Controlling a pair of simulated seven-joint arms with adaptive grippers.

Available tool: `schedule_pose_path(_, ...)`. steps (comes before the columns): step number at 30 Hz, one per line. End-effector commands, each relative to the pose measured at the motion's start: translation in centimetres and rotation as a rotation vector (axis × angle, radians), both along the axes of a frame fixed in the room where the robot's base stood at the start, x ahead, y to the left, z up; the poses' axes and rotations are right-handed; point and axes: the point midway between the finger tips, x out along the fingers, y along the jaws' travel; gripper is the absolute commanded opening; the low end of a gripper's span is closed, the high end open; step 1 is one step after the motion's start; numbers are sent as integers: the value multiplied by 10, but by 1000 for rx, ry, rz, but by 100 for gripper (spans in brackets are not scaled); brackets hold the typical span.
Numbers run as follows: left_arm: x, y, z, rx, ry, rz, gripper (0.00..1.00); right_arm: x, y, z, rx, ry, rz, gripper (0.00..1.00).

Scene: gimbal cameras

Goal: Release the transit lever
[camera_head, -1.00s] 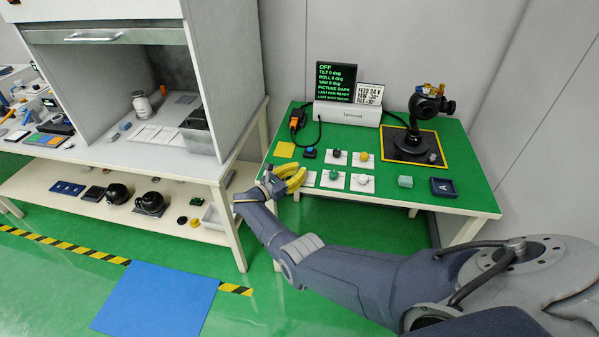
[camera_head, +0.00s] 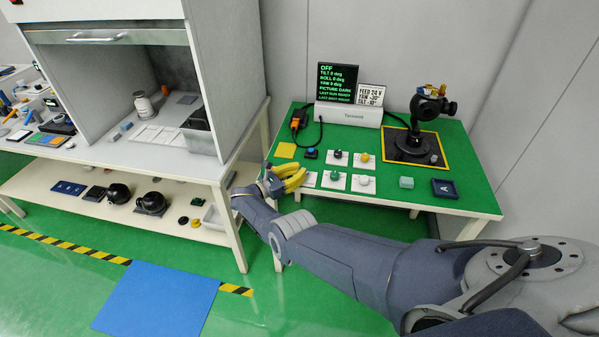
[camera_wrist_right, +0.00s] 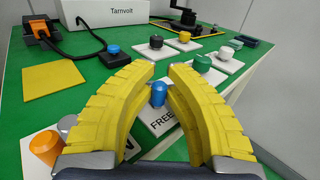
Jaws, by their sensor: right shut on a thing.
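My right gripper (camera_head: 296,178) is at the front left edge of the green table, its curved yellow fingers reaching over the top. In the right wrist view, the right gripper (camera_wrist_right: 166,72) is closed around a small blue knob (camera_wrist_right: 158,95), which shows between the fingers. I take this knob to be the transit lever's handle; its shaft is hidden. Below it is a white plate (camera_wrist_right: 160,118) lettered "FREE", partly covered by a finger. The camera gimbal (camera_head: 428,108) stands on a black base at the back right. My left gripper is not in view.
Beside the fingers are an orange knob (camera_wrist_right: 45,148), a blue button (camera_wrist_right: 113,49) and a green knob (camera_wrist_right: 202,63). The dark display (camera_head: 336,82) reads "OFF" and "PICTURE DARK" above the white Tarnvolt box (camera_head: 346,115). A grey cabinet stands left.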

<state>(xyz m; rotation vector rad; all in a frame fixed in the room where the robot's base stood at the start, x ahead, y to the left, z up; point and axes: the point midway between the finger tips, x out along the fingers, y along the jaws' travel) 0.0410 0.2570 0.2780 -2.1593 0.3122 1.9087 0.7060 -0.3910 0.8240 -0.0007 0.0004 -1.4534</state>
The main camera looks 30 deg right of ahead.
Motion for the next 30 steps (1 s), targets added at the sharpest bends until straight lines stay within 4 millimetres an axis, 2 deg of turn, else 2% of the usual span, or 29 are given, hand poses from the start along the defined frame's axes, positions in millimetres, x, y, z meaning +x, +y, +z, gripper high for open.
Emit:
schedule_pose_path(6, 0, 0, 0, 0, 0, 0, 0, 1, 0, 0, 0, -2, 1, 0)
schedule_pose_path(7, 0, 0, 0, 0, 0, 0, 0, 1, 0, 0, 0, -2, 1, 16)
schedule_pose_path(13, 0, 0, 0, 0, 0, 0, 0, 0, 0, 0, 0, -1, 1, 38)
schedule_pose_path(22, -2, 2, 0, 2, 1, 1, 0, 0, 3, 0, 1, -1, 1, 38)
schedule_pose_path(30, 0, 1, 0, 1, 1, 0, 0, -3, 36, 0, 1, 0, 3, 38)
